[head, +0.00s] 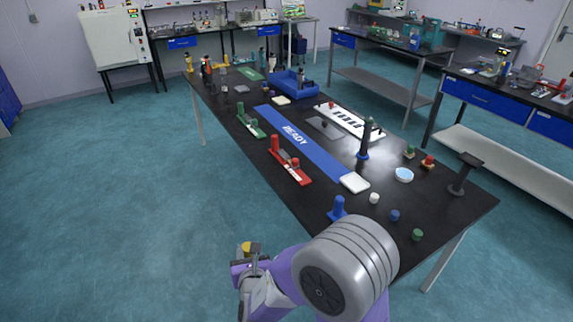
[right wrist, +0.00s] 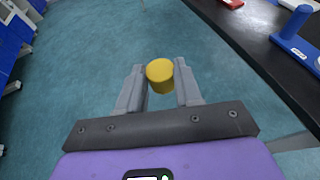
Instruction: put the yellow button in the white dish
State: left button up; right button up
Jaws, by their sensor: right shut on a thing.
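My right gripper (head: 250,258) is shut on the yellow button (head: 246,247), off the near left side of the black table. In the right wrist view the yellow button (right wrist: 160,72) is a short cylinder between the grey fingertips, with the blue floor beneath it. The white dish (head: 404,174) is a small round dish with a pale blue inside. It stands on the right part of the table, well to the right of and beyond my right gripper. My left gripper is not in view.
On the black table (head: 447,213), a white pad (head: 354,182), a white button (head: 374,198), a blue button (head: 395,215) and a green button (head: 417,235) lie near the dish. A blue upright piece (head: 338,208) stands at the near edge. A dark stand (head: 465,174) is right of the dish.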

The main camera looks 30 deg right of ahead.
aim_at(356, 184)
jog(key=z, duration=0.15)
jog(key=i, duration=1.2)
jog(key=z, duration=1.25)
jog(key=i, duration=0.4)
jog(key=z, duration=0.5)
